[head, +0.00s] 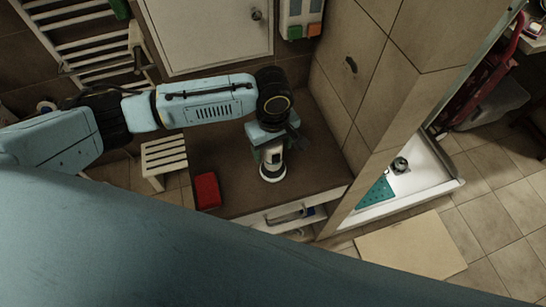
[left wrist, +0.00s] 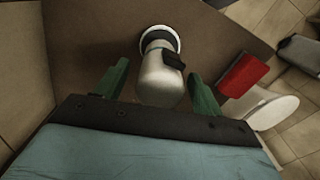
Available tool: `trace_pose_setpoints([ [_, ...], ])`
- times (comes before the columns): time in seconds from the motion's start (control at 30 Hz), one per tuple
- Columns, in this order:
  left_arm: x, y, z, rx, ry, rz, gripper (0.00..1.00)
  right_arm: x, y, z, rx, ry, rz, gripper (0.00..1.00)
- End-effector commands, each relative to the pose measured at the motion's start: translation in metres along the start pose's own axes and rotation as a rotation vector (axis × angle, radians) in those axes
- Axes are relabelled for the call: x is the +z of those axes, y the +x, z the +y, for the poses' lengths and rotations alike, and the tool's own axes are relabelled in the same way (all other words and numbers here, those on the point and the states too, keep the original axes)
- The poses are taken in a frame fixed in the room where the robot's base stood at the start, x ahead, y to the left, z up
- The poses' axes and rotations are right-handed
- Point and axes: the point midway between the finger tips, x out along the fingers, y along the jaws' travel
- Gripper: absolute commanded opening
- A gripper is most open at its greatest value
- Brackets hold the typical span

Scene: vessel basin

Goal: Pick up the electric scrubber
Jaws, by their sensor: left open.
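The electric scrubber, as I take it, is a pale upright body (head: 272,170) with a dark part and a white round base, standing on the brown counter (head: 235,165). It also shows in the left wrist view (left wrist: 158,85), with a black piece on its side. My left gripper (head: 272,149) is over its upper part in the head view and hides some of it. In the left wrist view the two green fingers of the gripper (left wrist: 158,73) are apart, one on each side of the scrubber, with gaps showing. My right gripper is not in view.
A red block (head: 207,190) lies on the counter left of the scrubber. A white slatted stool (head: 163,157) stands left of the counter. A tiled wall (head: 352,75) rises close on the right. An open shelf (head: 290,213) is under the front edge.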

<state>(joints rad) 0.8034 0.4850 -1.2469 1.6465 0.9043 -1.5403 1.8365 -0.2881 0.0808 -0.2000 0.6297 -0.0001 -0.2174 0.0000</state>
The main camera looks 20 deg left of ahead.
Motion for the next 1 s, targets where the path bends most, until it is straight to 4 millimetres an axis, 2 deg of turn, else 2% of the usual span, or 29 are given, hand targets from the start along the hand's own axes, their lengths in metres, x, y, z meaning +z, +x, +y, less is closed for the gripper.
trace_pose_setpoints([
  [0.17,0.0,0.02,0.0,0.0,-0.001,0.001,0.68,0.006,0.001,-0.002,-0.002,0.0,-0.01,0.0],
  [0.43,0.0,0.022,0.0,0.001,0.0,0.001,0.67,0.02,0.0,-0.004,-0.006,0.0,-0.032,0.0],
  [0.8,0.0,0.021,0.001,0.002,0.0,0.001,0.2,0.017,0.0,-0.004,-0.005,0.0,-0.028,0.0],
  [1.0,0.0,0.02,0.001,0.003,0.0,0.001,0.2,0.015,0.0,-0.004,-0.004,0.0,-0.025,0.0],
])
